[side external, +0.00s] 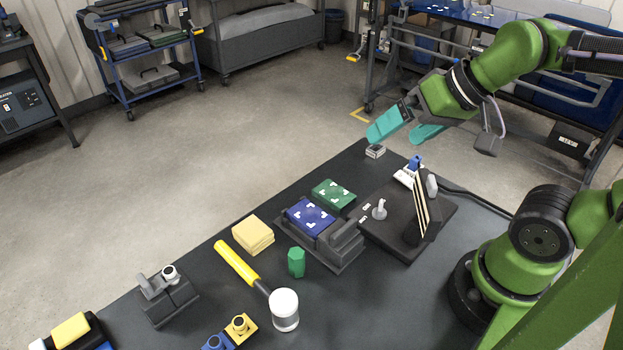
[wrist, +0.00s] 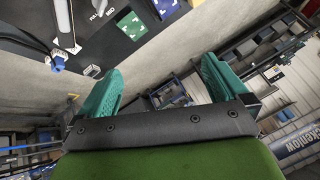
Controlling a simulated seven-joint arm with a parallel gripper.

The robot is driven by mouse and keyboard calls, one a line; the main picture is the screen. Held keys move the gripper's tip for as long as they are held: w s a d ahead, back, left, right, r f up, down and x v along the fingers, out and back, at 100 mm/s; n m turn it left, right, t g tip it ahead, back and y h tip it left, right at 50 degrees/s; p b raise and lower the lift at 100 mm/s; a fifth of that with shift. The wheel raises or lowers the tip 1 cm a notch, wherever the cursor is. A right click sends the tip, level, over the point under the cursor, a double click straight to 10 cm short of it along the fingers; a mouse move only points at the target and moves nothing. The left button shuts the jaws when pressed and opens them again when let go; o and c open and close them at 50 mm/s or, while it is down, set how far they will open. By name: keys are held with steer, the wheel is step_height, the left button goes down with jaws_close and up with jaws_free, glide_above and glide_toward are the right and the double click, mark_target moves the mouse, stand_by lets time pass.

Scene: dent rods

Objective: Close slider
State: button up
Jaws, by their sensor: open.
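A dark fixture plate (side external: 385,235) lies on the right part of the table. It carries an upright dark board with pale stripes (side external: 420,208), a grey knob (side external: 380,210) and a white-and-blue piece (side external: 409,174). I cannot tell for certain which part is the slider or how far it is shut. In the wrist view, the plate (wrist: 112,42) shows at upper left with small white lettering. My gripper (side external: 398,137) has teal fingers spread apart with nothing between them. It is above and beyond the table's far edge, clear of the fixture; its fingers also show in the wrist view (wrist: 160,70).
Left of the fixture are a grey holder (side external: 343,237) with a blue plate (side external: 310,217), a green plate (side external: 333,194), a yellow stack (side external: 253,235), a green hexagonal piece (side external: 296,262) and a mallet (side external: 284,309). A small grey block (side external: 375,151) sits at the far corner.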

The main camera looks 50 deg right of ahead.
mark_target(344, 227)
steer(key=shift+c, duration=1.1)
steer(key=a+n, duration=0.1)
steer(key=w+a+f+n+g, duration=0.1)
steer(key=w+a+n+g, duration=0.1)
steer(key=shift+a+f, duration=0.25)
steer(key=shift+a, duration=0.1)
steer(key=c, duration=0.7)
steer(key=a+n+g, duration=0.1)
steer(key=n, duration=0.2)
steer(key=w+a+n+g, duration=0.1)
steer(key=n, duration=0.3)
steer(key=a+n+g, duration=0.1)
steer(key=a+n, duration=0.1)
steer(key=n, duration=0.1)
steer(key=shift+w+f+g+h, duration=0.3)
steer(key=shift+w+h, duration=0.1)
steer(key=shift+c, duration=1.2)
steer(key=f+n, duration=0.3)
steer(key=f, duration=0.2)
steer(key=f+n+g, duration=0.1)
steer(key=f+n, duration=0.2)
steer(key=f, duration=0.2)
steer(key=f+n+h, duration=0.1)
steer(key=f+n, duration=0.2)
steer(key=f, duration=0.2)
steer(key=shift+a+f+g, duration=0.25)
steer(key=shift+f+g, duration=0.05)
steer(key=shift+f, duration=0.1)
steer(key=shift+c, duration=0.4)
jaws_close()
